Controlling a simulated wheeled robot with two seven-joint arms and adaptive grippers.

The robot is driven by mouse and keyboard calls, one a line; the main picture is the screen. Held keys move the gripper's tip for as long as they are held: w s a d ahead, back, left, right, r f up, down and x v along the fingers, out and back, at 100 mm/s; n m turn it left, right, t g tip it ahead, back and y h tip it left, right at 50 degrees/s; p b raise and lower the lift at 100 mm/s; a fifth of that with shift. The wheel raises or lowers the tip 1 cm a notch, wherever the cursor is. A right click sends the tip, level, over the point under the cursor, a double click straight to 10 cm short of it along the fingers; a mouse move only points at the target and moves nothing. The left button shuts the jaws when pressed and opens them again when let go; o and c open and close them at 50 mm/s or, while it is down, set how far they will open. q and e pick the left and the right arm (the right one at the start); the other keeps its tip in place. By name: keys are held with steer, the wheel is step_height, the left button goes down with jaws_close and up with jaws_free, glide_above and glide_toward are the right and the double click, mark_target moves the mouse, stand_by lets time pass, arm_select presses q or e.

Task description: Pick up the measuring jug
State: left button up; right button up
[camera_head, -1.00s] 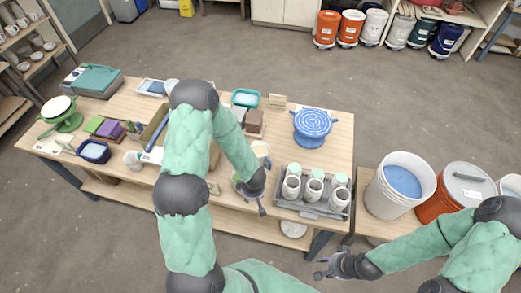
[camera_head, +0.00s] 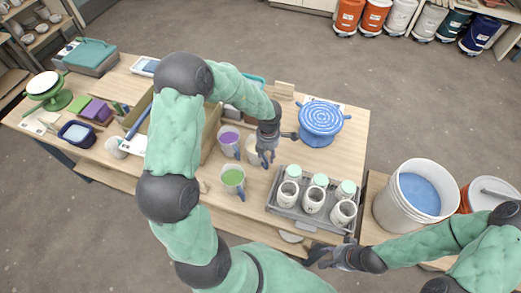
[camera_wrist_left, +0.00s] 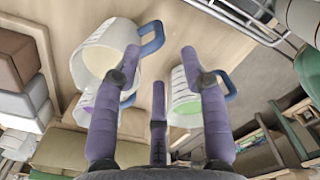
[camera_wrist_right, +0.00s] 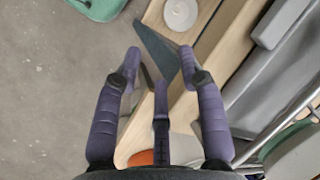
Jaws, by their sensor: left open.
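Three measuring jugs with blue handles stand close together on the table, left of the tray. One holds green (camera_head: 232,176), one holds purple (camera_head: 229,138), and a cream one (camera_head: 251,152) is partly hidden by my left gripper (camera_head: 268,148). The left gripper is open and empty beside the cream jug. In the left wrist view the cream jug (camera_wrist_left: 97,58) is by the left finger, the purple jug (camera_wrist_left: 103,106) lies partly behind that finger, and the green jug (camera_wrist_left: 180,98) is behind the right finger. My right gripper (camera_head: 326,256) is open and empty near the table's front right corner.
A grey tray (camera_head: 283,206) of white jars with green lids stands right of the jugs. A cardboard box (camera_head: 209,134) is left of the jugs. A white bucket (camera_head: 389,208) stands on the low bench at right.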

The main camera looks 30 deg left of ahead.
mark_target(267, 161)
arm_select(q)
step_height(267, 161, down, 5)
steer(key=shift+f+b, duration=0.15)
steer(key=shift+b, duration=0.55)
step_height(267, 161, down, 5)
steer(key=shift+w+f+b, duration=0.1)
steer(key=shift+b, duration=0.95)
jaws_close()
